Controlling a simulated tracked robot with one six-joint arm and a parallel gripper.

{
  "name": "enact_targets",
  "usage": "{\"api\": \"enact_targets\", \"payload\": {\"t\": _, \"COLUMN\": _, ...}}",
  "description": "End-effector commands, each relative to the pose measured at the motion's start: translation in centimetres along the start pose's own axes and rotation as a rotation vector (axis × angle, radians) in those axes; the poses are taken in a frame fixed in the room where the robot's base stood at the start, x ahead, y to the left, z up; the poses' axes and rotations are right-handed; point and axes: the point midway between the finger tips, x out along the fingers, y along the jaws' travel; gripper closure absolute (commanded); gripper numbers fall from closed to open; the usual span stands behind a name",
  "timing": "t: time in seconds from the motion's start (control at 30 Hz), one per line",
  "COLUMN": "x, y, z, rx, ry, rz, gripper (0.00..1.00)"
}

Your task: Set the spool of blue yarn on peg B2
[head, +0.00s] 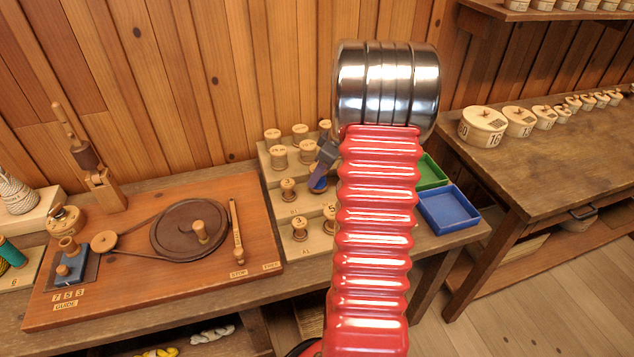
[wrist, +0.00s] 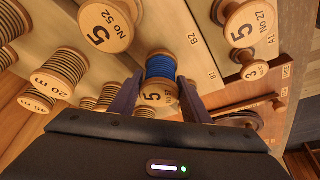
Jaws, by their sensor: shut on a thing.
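The spool of blue yarn (wrist: 161,68) is between the two fingers of my gripper (wrist: 158,95) in the wrist view, its pale end marked 5 facing the camera. My gripper is shut on it. The label B2 (wrist: 194,39) is on the board just right of the spool. No peg shows beside that label, and I cannot tell whether the spool is around a peg or above the board. In the head view the blue spool (head: 318,184) shows partly, left of my red arm, over the stepped rack (head: 274,218); my arm hides much of the rack.
Wooden spools stand close by, including one marked 5 No 52 (wrist: 106,24) and one marked No 27 (wrist: 247,24). A winding board with a dark wheel (head: 188,229) lies left of the rack. A blue tray (head: 449,209) and a green tray (head: 431,171) lie right of my arm.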

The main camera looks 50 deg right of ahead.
Motion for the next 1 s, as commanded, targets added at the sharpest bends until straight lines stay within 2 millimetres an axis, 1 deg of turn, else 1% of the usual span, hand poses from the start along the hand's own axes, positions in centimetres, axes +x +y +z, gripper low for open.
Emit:
{"api": "enact_targets", "payload": {"t": 0.43, "x": -0.17, "y": -0.05, "z": 0.36, "rx": 0.001, "ry": 0.000, "rz": 0.000, "gripper": 0.79}}
{"api": "enact_targets", "payload": {"t": 0.7, "x": 0.44, "y": 0.01, "z": 0.36, "rx": 0.001, "ry": 0.003, "rz": 0.000, "gripper": 0.79}}
{"api": "enact_targets", "payload": {"t": 1.0, "x": 0.44, "y": 0.02, "z": 0.35, "rx": 0.001, "ry": 0.003, "rz": 0.000, "gripper": 0.79}}
